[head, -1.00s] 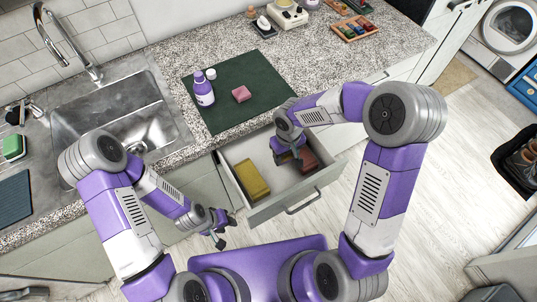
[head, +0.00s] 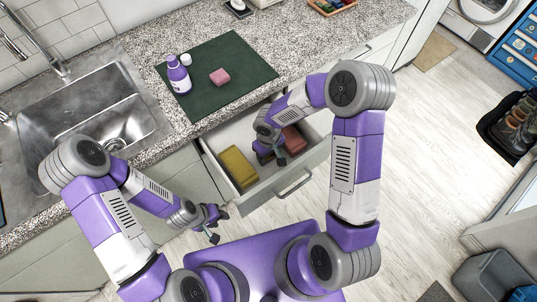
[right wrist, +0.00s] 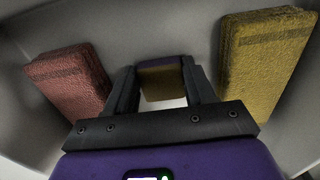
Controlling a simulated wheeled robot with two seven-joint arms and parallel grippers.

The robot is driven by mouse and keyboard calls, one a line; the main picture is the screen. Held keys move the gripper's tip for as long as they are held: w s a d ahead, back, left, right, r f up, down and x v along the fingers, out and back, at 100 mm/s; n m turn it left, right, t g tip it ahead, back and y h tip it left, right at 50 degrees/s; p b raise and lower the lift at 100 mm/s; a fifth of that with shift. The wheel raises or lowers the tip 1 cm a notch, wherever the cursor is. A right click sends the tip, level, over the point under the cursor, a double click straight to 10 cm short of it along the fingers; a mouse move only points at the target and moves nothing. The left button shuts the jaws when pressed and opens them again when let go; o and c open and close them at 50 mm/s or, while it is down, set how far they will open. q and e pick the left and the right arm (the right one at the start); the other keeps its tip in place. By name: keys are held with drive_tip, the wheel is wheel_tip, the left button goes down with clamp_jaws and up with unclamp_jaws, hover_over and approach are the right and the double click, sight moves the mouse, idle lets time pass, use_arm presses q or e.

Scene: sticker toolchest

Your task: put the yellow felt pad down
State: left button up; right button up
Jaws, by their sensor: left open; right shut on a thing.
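My right gripper (head: 270,158) is inside the open drawer (head: 262,199), between a yellow stack (head: 238,166) and a red stack (head: 291,139). In the right wrist view it is shut on a small pad (right wrist: 161,84) with a yellow-brown face and a dark purple edge, which I take as the yellow felt pad. In that view the red stack (right wrist: 72,82) is on the left and the yellow stack (right wrist: 262,62) on the right, both apart from the fingers. The held pad is hidden in the head view. My left gripper (head: 218,226) is open and empty, outside the drawer.
A dark green mat (head: 240,62) on the speckled counter holds a purple bottle (head: 179,77) and a pink block (head: 220,77). A sink (head: 100,120) is at the left. The drawer walls surround my right gripper; pale floor lies between the two stacks.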

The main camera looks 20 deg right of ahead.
sight(269, 157)
drive_tip(key=shift+f, duration=0.1)
drive_tip(key=o, duration=0.9)
drive_tip(key=shift+o, duration=0.2)
drive_tip(key=shift+r, duration=0.25)
wheel_tip(269, 157, up, 12)
drive_tip(key=p, duration=0.3)
